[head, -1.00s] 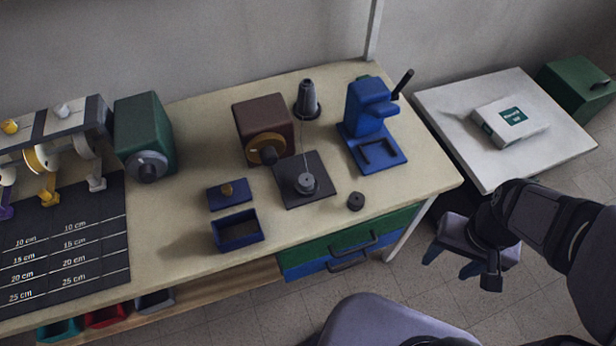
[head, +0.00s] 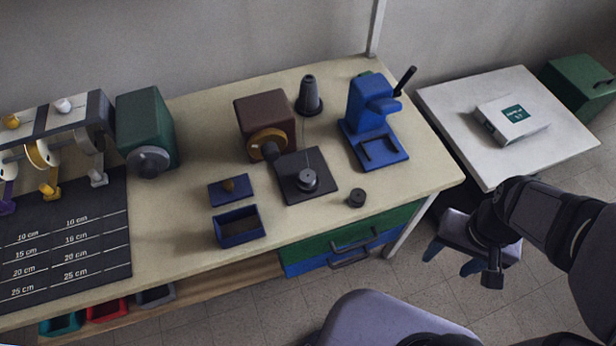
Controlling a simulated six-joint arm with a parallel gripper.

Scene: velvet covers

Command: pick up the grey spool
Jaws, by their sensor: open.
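A dark grey cone-shaped spool (head: 309,97) stands upright at the back of the workbench (head: 190,220), between a brown box and a blue press. Another grey, spool-like part hangs on the rack (head: 92,140) at the left; I cannot tell for sure which is the grey spool meant. A small grey round piece (head: 307,179) sits on a black plate (head: 322,163). My gripper (head: 462,262) is off the bench's right front corner, open and empty, fingers pointing down, well apart from all of these.
A brown box (head: 262,115) with a yellow wheel, a blue press (head: 372,115) and a green box (head: 146,125) stand on the bench. A blue tray (head: 238,238) and a dark cylinder (head: 356,198) lie near the front. A white side table (head: 460,110) holds a white box (head: 514,118).

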